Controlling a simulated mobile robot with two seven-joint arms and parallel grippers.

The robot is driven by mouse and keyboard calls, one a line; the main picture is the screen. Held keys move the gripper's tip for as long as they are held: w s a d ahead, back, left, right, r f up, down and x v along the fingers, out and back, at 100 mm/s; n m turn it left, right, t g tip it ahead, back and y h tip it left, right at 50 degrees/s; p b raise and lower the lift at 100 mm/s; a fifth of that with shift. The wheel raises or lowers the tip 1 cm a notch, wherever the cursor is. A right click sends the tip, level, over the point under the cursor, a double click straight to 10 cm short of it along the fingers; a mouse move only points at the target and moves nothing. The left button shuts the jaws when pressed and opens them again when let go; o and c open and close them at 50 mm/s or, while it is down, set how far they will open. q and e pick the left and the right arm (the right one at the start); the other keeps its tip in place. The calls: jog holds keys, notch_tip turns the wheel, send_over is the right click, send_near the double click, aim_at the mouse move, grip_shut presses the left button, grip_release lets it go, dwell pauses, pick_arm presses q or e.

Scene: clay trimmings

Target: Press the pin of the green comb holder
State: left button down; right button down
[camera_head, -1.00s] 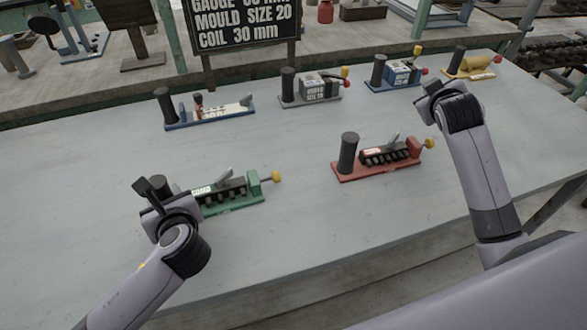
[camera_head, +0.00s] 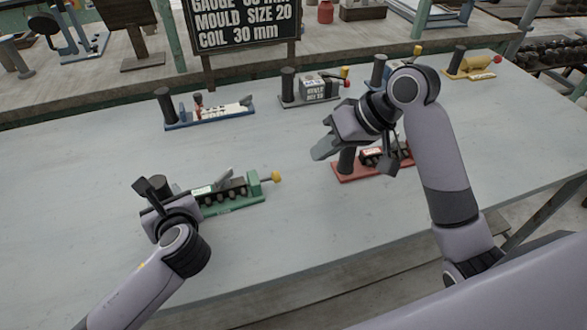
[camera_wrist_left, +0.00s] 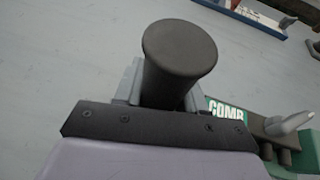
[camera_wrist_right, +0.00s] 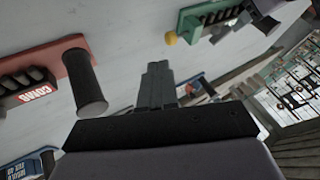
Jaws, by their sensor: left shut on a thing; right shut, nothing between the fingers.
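The green comb holder (camera_head: 232,207) lies on the table at centre left in the head view, with a grey lever on top and a yellow pin knob (camera_head: 276,177) at its right end. My left gripper (camera_head: 160,190) is shut on the dark post (camera_wrist_left: 172,85) at the holder's left end; the holder's "COMB" label (camera_wrist_left: 226,110) shows beside it. My right gripper (camera_head: 322,150) is shut and empty, above the table, to the upper right of the yellow knob and apart from it. The right wrist view also shows the yellow knob (camera_wrist_right: 171,38) beyond the shut fingers (camera_wrist_right: 157,85).
A red comb holder (camera_head: 350,174) stands partly hidden behind my right gripper. A blue holder (camera_head: 210,117), a grey one (camera_head: 310,98) and a yellow one (camera_head: 470,68) stand along the back. A black sign (camera_head: 245,25) rises behind. Table between green and red holders is clear.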

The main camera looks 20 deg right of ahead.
aim_at(277, 176)
pick_arm(q)
jog(key=shift+s+f, duration=0.15)
jog(key=shift+f, duration=0.25)
pick_arm(e)
jog(key=shift+f, duration=0.15)
jog(key=x, duration=1)
jog(key=shift+a, duration=1.4)
jog(key=v, duration=1)
jog(key=shift+d, duration=0.1)
